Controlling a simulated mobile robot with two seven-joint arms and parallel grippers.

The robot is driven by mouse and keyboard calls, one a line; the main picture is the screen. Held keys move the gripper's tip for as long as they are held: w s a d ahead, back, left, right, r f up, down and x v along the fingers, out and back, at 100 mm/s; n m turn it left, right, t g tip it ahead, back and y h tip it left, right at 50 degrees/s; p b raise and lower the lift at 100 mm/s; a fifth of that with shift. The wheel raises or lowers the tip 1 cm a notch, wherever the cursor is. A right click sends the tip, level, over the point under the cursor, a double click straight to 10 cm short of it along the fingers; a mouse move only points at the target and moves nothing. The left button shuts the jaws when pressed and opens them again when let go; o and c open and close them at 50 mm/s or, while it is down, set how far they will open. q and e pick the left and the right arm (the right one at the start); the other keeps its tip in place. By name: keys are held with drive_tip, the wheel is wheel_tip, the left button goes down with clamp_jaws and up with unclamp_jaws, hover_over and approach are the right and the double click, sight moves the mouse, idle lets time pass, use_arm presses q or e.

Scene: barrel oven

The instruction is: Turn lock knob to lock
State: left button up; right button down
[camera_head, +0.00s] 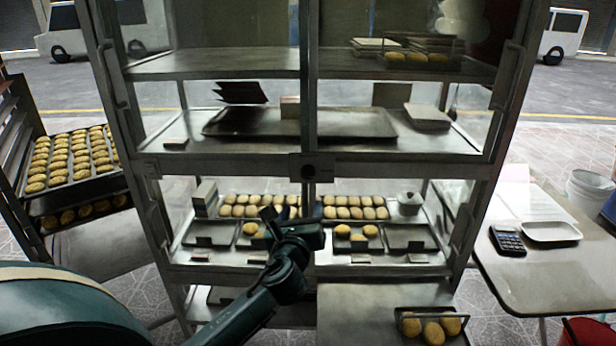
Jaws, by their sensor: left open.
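The lock knob (311,168) is a small dark round part on the middle rail of the glass-fronted cabinet (400,165), where the two doors meet. A short vertical piece shows just below it. My left gripper (290,214) is dark and open, in front of the cabinet below the knob. It appears apart from the knob, though the depth is hard to judge. Its arm comes up from the lower left and hides part of the lower shelf. My right gripper is out of view.
Trays of bread rolls (340,208) lie on the cabinet's lower shelf. A rack with loaded trays (70,165) stands on the left. A table with a calculator (508,240) and a white tray (551,231) stands on the right.

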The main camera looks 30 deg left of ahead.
sight(307, 177)
use_arm(q)
drive_tip(key=shift+y, duration=0.3)
drive_tip(key=x, duration=1.2)
drive_tip(key=shift+a+r, duration=0.15)
drive_tip(key=shift+r, duration=0.25)
drive_tip(key=shift+w+a, duration=0.3)
drive_tip(key=shift+w, duration=0.35)
drive_tip(key=c, duration=0.9)
